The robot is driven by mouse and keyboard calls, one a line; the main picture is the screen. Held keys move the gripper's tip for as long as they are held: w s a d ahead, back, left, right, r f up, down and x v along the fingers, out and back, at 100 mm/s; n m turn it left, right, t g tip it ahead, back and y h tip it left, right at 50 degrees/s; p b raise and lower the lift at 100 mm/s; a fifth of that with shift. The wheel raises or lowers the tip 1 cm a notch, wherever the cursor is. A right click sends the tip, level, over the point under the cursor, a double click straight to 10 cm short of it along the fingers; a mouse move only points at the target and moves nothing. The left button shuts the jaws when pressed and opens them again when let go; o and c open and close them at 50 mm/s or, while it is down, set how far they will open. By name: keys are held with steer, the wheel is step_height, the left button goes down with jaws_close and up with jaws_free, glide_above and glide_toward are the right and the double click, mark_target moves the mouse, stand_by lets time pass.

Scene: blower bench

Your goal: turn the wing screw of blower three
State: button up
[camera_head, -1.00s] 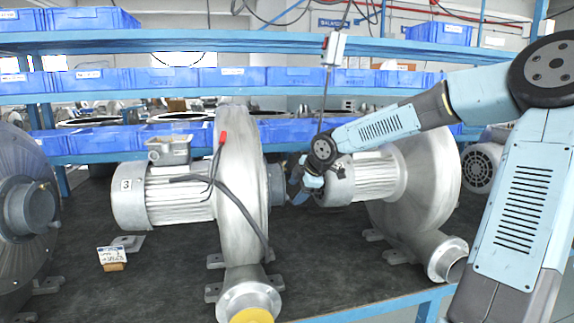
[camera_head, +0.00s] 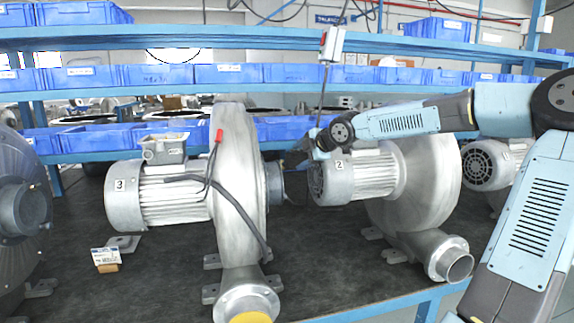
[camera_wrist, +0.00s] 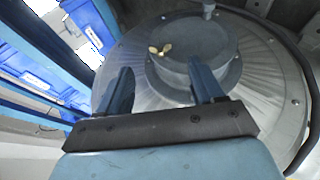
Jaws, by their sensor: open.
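Blower three (camera_head: 237,165) stands on the dark bench, with a "3" label on its ribbed motor (camera_head: 172,197). The brass wing screw (camera_wrist: 160,50) shows in the wrist view on the grey round hub (camera_wrist: 195,50) at the middle of the blower's side disc (camera_wrist: 262,85). I cannot see the screw in the head view. My gripper (camera_head: 296,158) is to the right of blower three's hub side. In the wrist view my gripper (camera_wrist: 163,78) is open, its two blue fingers pointing at the hub. The screw lies between and beyond the fingertips, with nothing held.
Blower two (camera_head: 425,175) stands close to the right, under my arm. Part of another blower (camera_head: 22,195) is at the left edge. A small tag (camera_head: 106,258) and a black cable (camera_head: 240,212) are near blower three. Blue bins (camera_head: 160,76) fill the shelves behind.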

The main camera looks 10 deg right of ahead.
mark_target(282, 164)
steer(key=x, duration=0.8)
steer(key=shift+w+f, duration=0.2)
steer(key=shift+w, duration=0.05)
steer(key=shift+a, duration=0.15)
steer(key=c, duration=1.1)
